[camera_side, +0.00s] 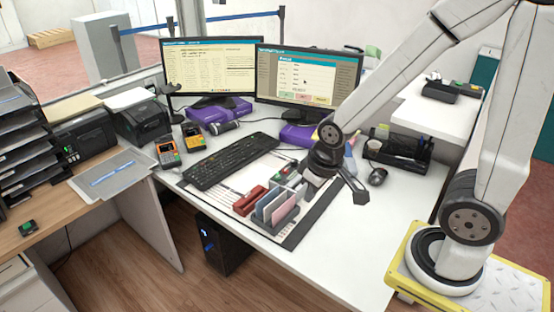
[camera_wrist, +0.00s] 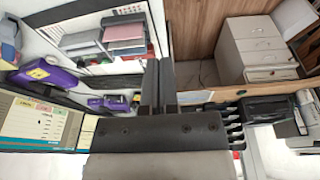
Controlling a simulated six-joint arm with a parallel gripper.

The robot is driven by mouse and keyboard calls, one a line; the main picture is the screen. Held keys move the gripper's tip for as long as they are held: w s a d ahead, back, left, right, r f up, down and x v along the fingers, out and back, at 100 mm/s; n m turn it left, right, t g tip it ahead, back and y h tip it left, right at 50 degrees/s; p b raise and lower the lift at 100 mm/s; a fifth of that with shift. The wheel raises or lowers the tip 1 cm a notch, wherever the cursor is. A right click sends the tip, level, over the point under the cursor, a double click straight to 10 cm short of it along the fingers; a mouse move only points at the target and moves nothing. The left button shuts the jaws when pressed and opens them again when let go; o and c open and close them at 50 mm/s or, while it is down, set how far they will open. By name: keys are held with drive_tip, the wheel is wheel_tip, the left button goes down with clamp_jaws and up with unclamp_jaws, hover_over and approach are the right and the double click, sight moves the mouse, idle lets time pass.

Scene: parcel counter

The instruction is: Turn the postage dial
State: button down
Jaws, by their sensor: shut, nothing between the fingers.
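I cannot make out a postage dial for certain in either view. In the side view my gripper (camera_side: 292,182) is at the end of my arm, over the desk mat near the card holder, and its fingertips are hard to see. In the wrist view my gripper (camera_wrist: 159,64) has its two dark fingers together, with nothing between them. A grey card holder (camera_side: 287,217) with blue and pink cards stands on the mat, below my gripper in the side view. A red block-like item (camera_side: 249,200) lies beside it. My wrist hides part of the desk behind it.
An orange card terminal (camera_side: 168,154) is at the left. A mouse (camera_side: 377,177) and black organiser (camera_side: 398,153) are at the right. The front-right desktop is clear.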

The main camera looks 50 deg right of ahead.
drive_tip(key=c, duration=0.7)
unclamp_jaws()
drive_tip(key=shift+w, duration=0.15)
drive_tip(key=o, duration=0.4)
drive_tip(key=shift+w+d, duration=0.15)
drive_tip(key=shift+w, duration=0.1)
drive_tip(key=w+d+f+m, duration=0.1)
drive_tip(key=w+d+m, duration=0.2)
drive_tip(key=w, duration=0.5)
drive_tip(key=shift+w+d+h, duration=0.25)
drive_tip(key=shift+d+h, duration=0.15)
drive_tip(key=shift+d, duration=0.5)
drive_tip(key=w+d+f+m+h, duration=0.1)
drive_tip(key=w+d+f+m, duration=0.3)
drive_tip(key=w+d+f, duration=0.3)
drive_tip(key=w+d+f+m+h, duration=0.2)
drive_tip(key=w+d+f+m, duration=0.3)
drive_tip(key=d, duration=1.2)
drive_tip(key=w+f, duration=0.1)
drive_tip(key=w, duration=0.2)
drive_tip(key=shift+d+f+m, duration=0.3)
drive_tip(key=shift+d+f, duration=0.05)
drive_tip(key=shift+d, duration=0.05)
drive_tip(key=shift+w+f, duration=0.1)
